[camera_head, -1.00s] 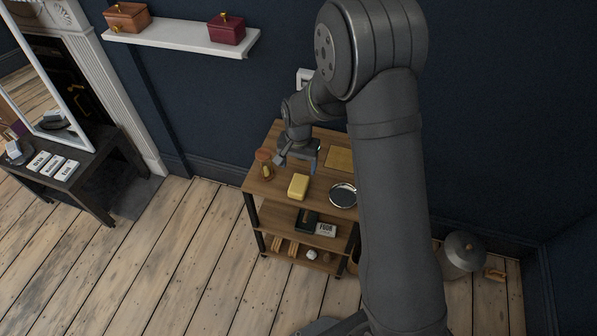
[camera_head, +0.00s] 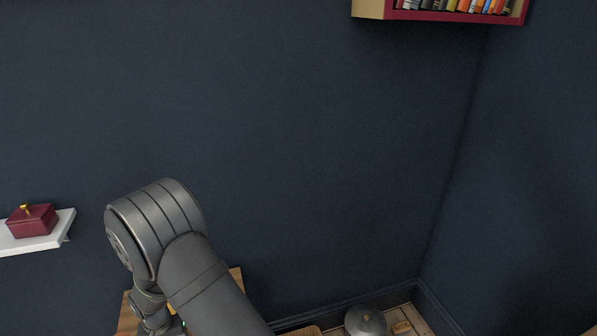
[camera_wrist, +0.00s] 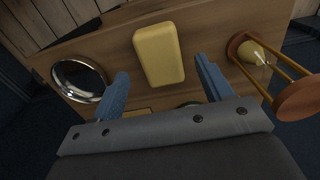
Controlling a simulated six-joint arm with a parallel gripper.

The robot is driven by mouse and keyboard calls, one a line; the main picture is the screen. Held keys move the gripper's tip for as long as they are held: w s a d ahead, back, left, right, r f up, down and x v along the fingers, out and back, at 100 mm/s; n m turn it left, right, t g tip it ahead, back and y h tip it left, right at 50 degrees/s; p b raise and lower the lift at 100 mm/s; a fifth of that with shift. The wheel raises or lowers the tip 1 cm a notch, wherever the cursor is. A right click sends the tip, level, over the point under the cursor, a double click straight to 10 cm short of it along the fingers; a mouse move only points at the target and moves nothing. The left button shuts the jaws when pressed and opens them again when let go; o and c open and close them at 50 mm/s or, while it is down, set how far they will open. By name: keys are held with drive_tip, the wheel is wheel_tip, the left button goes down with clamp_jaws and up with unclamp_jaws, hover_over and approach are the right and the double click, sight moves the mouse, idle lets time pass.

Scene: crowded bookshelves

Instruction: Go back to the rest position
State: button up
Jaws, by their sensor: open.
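My gripper (camera_wrist: 164,89) shows in the wrist view with its two blue fingers spread apart and nothing between them. Past the fingertips, a yellow block (camera_wrist: 159,54) lies on the wooden table top (camera_wrist: 113,44). A round metal dish (camera_wrist: 80,80) is to the left of the fingers, and an hourglass (camera_wrist: 268,66) with a wooden frame is to the right. In the head view my arm is at the lower left, and the gripper is out of sight there.
A white wall shelf (camera_head: 36,245) with a dark red box (camera_head: 32,220) is at the left. A bookcase (camera_head: 437,15) hangs at the top right. A grey domed object (camera_head: 365,322) is on the floor near the corner. The dark wall between is bare.

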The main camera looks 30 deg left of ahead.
wheel_tip(320, 180, down, 5)
drive_tip(key=shift+r, duration=1.1)
